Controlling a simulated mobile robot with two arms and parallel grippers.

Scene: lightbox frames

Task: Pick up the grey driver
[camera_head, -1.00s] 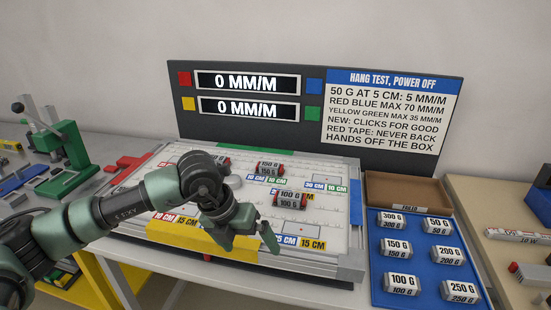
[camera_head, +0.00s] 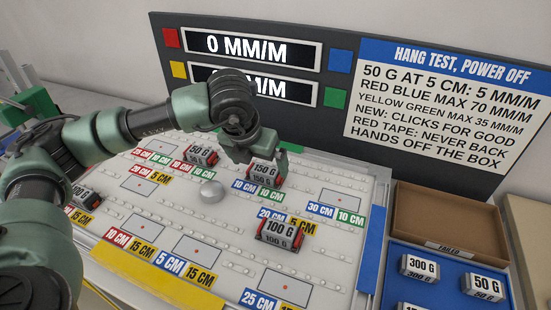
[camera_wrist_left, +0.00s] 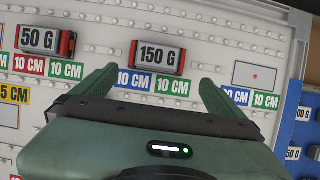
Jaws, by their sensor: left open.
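I see no grey driver that I can make out in either view. My left gripper (camera_head: 260,154) is open and empty, over the white board (camera_head: 335,267) at the 150 G weight (camera_head: 264,173). In the left wrist view the two green fingers (camera_wrist_left: 157,88) point to either side of that weight (camera_wrist_left: 157,57), with no grip on it. My right gripper is out of view.
A 50 G weight (camera_head: 201,157) and a 100 G weight (camera_head: 283,233) sit on the board. Behind it stands a dark panel (camera_head: 347,130) with displays. At right are an empty brown box (camera_head: 475,214) and a blue tray (camera_head: 443,288) of weights.

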